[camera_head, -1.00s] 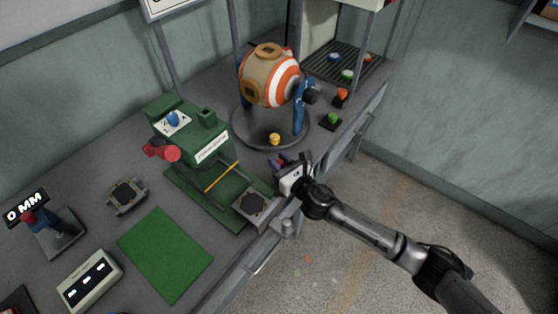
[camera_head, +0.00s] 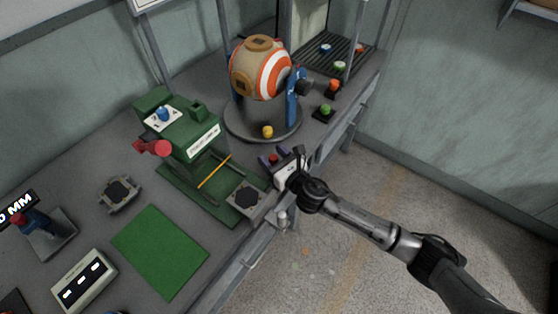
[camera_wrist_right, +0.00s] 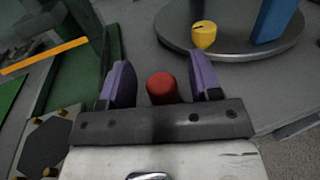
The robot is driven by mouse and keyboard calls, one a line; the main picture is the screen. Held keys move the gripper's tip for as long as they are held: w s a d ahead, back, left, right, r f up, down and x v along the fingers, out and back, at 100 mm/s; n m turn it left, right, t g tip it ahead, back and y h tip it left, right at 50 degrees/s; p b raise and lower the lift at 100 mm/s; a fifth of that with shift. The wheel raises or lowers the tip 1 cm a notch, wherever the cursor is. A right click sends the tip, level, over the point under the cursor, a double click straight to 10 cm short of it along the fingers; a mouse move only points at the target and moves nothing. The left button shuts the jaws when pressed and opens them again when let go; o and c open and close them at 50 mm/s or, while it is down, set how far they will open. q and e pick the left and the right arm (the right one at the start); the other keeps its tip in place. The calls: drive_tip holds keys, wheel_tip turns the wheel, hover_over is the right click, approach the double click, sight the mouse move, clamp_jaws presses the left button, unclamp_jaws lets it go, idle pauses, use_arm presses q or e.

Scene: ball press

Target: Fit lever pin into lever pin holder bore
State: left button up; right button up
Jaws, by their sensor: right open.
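A red cylinder (camera_wrist_right: 163,88), which may be the lever pin, stands between the spread purple fingers of my right gripper (camera_wrist_right: 162,70) in the right wrist view. Neither finger appears to touch it. In the head view my right gripper (camera_head: 274,157) is at the table's front edge, and the cylinder is a small red spot between its fingers. The green press (camera_head: 185,128) stands to the left with a red round-ended part (camera_head: 152,147) on its side. I cannot make out the holder bore. My left gripper is not in view.
A yellow-orange rod (camera_head: 214,171) crosses above the press base. A grey block (camera_head: 246,197) lies left of my gripper. A round stand with a striped ball (camera_head: 262,68) and a yellow piece (camera_head: 267,132) is behind. The green mat (camera_head: 160,250) is bare.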

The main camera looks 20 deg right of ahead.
drive_tip(key=p+v, duration=0.2)
drive_tip(key=v, duration=1.1)
drive_tip(key=shift+s, duration=0.4)
drive_tip(key=shift+d, duration=0.1)
